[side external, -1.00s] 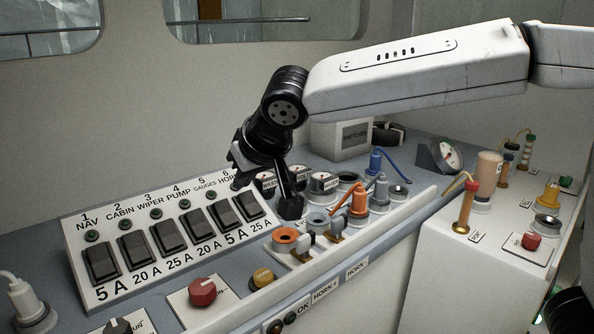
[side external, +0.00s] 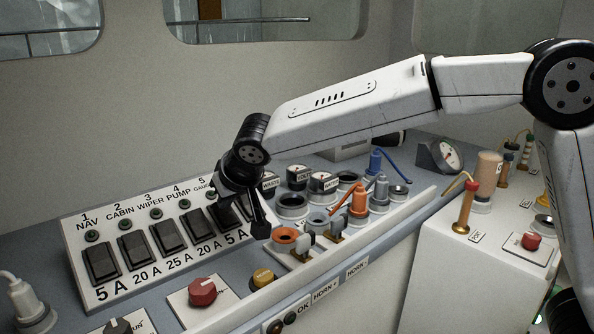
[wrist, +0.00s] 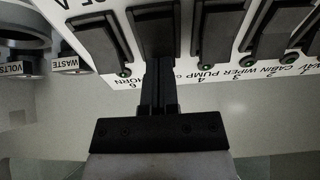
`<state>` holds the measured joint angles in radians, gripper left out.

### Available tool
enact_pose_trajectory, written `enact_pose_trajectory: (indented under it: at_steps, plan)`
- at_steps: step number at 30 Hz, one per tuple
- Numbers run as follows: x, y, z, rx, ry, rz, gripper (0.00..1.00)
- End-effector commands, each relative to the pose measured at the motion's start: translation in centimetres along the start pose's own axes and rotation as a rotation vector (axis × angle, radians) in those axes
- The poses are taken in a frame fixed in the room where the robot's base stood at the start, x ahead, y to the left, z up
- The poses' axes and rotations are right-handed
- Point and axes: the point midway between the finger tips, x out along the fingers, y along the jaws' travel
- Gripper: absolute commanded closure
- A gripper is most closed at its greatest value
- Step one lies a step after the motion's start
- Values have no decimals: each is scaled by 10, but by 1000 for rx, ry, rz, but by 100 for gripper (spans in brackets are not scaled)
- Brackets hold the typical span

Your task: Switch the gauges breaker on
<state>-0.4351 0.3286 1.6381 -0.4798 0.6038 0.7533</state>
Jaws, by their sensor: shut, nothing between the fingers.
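The gauges breaker (side external: 222,218), number 5 on the white breaker panel (side external: 75,235), is a black rocker, partly hidden behind my gripper in the side view. My gripper (side external: 259,229) is shut and empty, low over the right end of the panel. In the wrist view, the panel appears upside down. There my closed fingers (wrist: 158,65) line up with the gauges rocker (wrist: 155,32) and reach its lower edge in the picture; I cannot tell whether they touch it. My fingers hide its lamp and most of its label.
The pump rocker (wrist: 211,32) and horn rocker (wrist: 100,42) flank it closely. Orange (side external: 285,236) and grey sockets, plugs and small meters (side external: 323,182) crowd the console right of the panel. A red knob (side external: 202,291) stands in front.

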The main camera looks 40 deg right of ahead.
Motion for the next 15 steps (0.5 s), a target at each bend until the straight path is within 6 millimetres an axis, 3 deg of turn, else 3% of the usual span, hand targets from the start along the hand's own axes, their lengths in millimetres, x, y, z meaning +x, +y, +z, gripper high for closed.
enact_pose_trajectory:
  at_steps: [15]
  plan:
    - [5, 1, -3, 3, -43, 6, 100]
